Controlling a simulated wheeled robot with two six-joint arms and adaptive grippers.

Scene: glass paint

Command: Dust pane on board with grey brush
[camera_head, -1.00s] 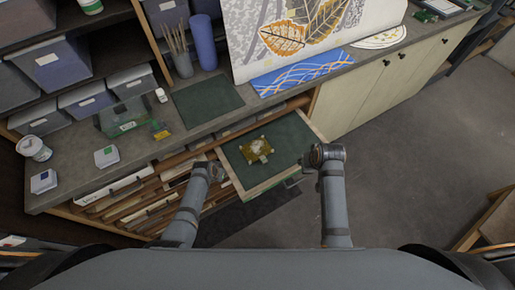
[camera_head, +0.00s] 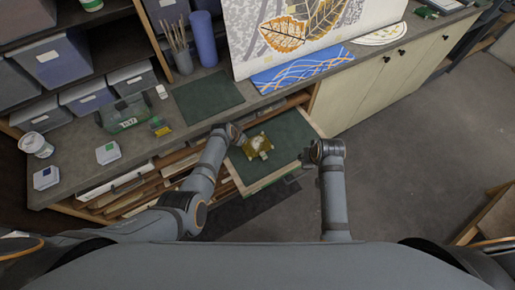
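A small amber pane (camera_head: 257,143) lies on the green board (camera_head: 291,136) of a pulled-out drawer, with small pale pieces at its edges. My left gripper (camera_head: 241,137) is just left of the pane, mostly hidden by its own wrist; whether it is open or holds anything is too small to tell. My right gripper (camera_head: 303,161) is at the right edge of the drawer, apart from the pane, and its fingers are too small to read. Several thin brushes (camera_head: 172,34) stand in a grey cup (camera_head: 183,62) on the counter; I cannot tell which is the grey brush.
A dark green mat (camera_head: 208,95) and a blue patterned sheet (camera_head: 300,70) lie on the counter behind the drawer. A green case (camera_head: 123,117), a white tub (camera_head: 36,146) and small boxes stand at the left. Open floor lies to the right.

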